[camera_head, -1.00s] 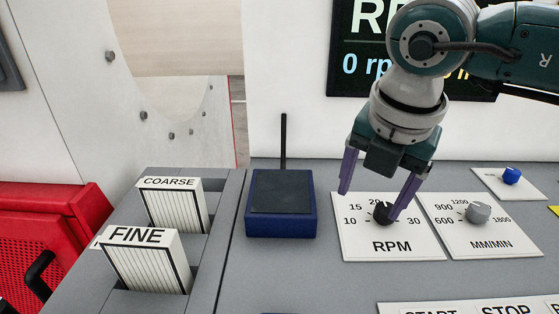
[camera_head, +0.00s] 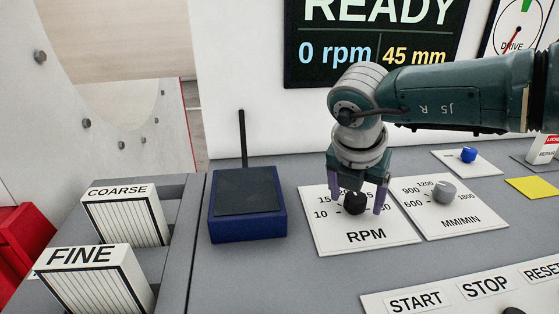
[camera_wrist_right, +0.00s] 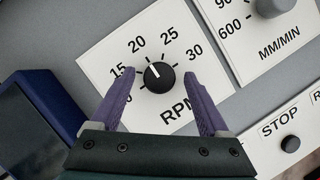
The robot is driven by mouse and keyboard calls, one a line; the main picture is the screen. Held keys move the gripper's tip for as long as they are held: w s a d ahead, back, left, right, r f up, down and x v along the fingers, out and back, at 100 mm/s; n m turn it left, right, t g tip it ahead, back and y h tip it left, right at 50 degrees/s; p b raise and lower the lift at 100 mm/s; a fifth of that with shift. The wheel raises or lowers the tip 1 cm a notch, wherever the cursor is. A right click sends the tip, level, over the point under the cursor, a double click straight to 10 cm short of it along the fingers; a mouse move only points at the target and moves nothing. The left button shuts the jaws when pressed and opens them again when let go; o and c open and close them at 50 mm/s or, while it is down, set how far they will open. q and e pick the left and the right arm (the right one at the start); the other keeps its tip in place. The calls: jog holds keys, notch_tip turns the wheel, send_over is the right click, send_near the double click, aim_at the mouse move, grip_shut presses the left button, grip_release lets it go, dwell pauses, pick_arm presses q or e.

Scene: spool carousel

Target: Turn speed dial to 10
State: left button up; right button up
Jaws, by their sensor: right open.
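The speed dial is a black knob (camera_head: 355,203) on a white plate marked RPM (camera_head: 365,238). In the right wrist view the knob (camera_wrist_right: 159,77) carries a white pointer line that aims up and slightly left, between the 15 and 20 marks. My right gripper (camera_head: 357,207) is open above the plate, with one purple finger on each side of the knob. In the right wrist view its fingertips (camera_wrist_right: 158,73) flank the knob with gaps showing. The 10 mark is mostly hidden behind the left finger there. My left gripper is not in view.
A grey MM/MIN knob (camera_head: 444,191) sits just right of the RPM plate. A blue box (camera_head: 247,229) with an antenna stands to the left. START and STOP labels (camera_head: 484,286) lie in front. The display (camera_head: 375,40) reads READY, 0 rpm, 45 mm.

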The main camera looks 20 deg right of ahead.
jog(key=shift+c, duration=0.3)
grip_shut()
dwell(0.4)
